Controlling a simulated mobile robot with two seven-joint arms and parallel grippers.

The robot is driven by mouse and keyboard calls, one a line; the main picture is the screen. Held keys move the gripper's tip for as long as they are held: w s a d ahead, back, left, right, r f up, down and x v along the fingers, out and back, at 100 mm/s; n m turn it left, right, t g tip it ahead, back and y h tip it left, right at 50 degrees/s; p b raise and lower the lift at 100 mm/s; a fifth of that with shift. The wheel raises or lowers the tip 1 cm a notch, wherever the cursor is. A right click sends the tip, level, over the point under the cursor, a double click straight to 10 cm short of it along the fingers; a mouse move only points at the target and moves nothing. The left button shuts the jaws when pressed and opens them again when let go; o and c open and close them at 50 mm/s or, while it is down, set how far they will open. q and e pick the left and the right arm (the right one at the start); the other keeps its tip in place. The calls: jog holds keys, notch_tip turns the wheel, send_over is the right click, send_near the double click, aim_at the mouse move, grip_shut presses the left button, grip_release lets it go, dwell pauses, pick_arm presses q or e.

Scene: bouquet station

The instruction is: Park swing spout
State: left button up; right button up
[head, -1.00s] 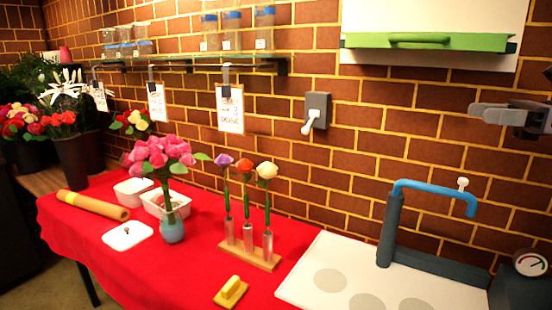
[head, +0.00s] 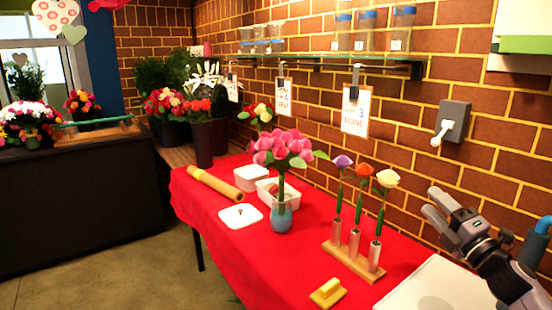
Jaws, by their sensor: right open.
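The swing spout (head: 544,224) shows only in part at the right edge of the head view, as a short piece of blue pipe above its dark post (head: 533,250). Most of the spout is out of frame or hidden by my right arm. My right gripper (head: 430,202) is open and empty, with its fingers pointing up and left in front of the brick wall. It is left of the spout and apart from the visible blue piece. My left gripper is not in view.
A white board (head: 432,290) lies below my right gripper. A wooden stand (head: 352,262) holds three flowers in tubes. A yellow block (head: 328,292), a blue vase (head: 281,217) and white tubs lie on the red cloth (head: 240,262). A grey lever switch (head: 451,121) is on the wall.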

jog(key=s+a+f+m+g+h, duration=0.35)
jog(key=s+f+m, duration=0.4)
jog(key=f, duration=0.25)
jog(key=s+a+f+m+g+h, duration=0.3)
jog(key=s+a+f+m+g, duration=0.15)
jog(key=s+f+m, duration=0.45)
jog(key=s+a+f+m+g+y, duration=0.1)
jog(key=s+a+f+m+g, duration=0.3)
jog(key=s, duration=0.7)
jog(key=s+a+f+m+g+y, duration=0.1)
jog(key=s+a+f+g, duration=0.3)
jog(key=s, duration=0.6)
jog(key=w+a+f+t+y, duration=0.1)
jog(key=w+a+f+t, duration=0.1)
jog(key=w+f+t, duration=0.4)
jog(key=shift+w+f+y, duration=0.2)
jog(key=shift+f+y, duration=0.15)
jog(key=shift+f, duration=0.6)
jog(key=shift+a+n, duration=0.1)
jog(key=shift+n, duration=0.15)
